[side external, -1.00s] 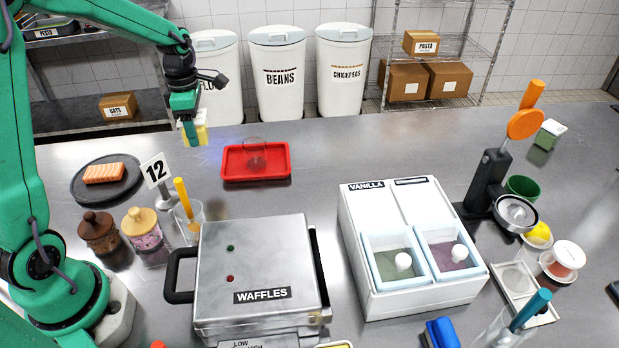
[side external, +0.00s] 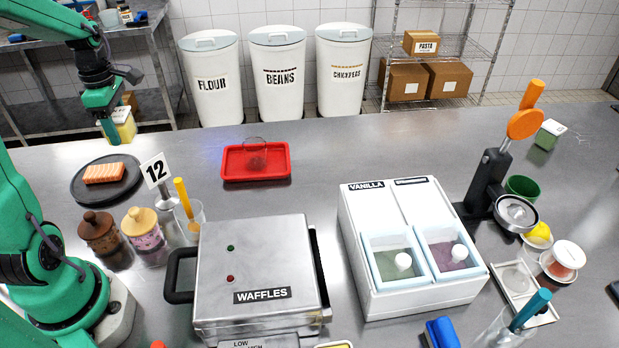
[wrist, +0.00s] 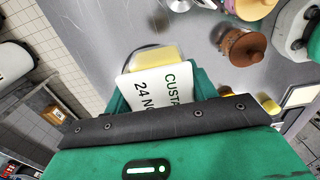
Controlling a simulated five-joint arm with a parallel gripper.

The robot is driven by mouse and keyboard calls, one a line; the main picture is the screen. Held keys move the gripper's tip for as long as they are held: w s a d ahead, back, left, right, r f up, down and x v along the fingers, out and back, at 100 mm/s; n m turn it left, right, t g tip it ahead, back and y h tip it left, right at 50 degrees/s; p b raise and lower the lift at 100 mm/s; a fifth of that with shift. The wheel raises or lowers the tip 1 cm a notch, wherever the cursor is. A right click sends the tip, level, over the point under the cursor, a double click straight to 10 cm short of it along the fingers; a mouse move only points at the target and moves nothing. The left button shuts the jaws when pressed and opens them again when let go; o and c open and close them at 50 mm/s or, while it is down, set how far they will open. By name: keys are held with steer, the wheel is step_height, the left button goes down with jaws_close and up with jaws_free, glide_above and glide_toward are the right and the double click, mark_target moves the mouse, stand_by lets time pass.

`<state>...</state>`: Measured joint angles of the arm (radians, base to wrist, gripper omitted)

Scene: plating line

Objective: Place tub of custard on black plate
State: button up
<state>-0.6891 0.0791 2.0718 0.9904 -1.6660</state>
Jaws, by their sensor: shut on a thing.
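My gripper (side external: 112,136) is shut on the tub of custard (side external: 124,124), a pale yellow tub with a white label, and holds it in the air above the far left of the counter. In the wrist view the tub's label (wrist: 160,86) reads "CUSTA" in part, with the jaws at its sides. The black plate (side external: 82,192) lies flat on the counter at the left, just below and in front of the tub in the picture. In the wrist view the tub hides most of the plate.
A red tray (side external: 232,165) lies to the right. The waffle maker (side external: 255,260) fills the front middle. Counter behind the plate is clear.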

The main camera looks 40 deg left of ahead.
steer(key=s+a+f, duration=0.1)
steer(key=a+f, duration=0.1)
steer(key=a, duration=0.1)
steer(key=s+a+f, duration=0.2)
steer(key=a, duration=0.2)
steer(key=s+a+f, duration=0.2)
steer(key=a+f, duration=0.1)
steer(key=shift+a, duration=0.3)
steer(key=shift+f, duration=0.1)
steer(key=shift+f, duration=1.95)
steer(key=shift+f, duration=0.1)
steer(key=o, duration=1.1)
step_height(320, 180, up, 12)
steer(key=shift+r, duration=0.15)
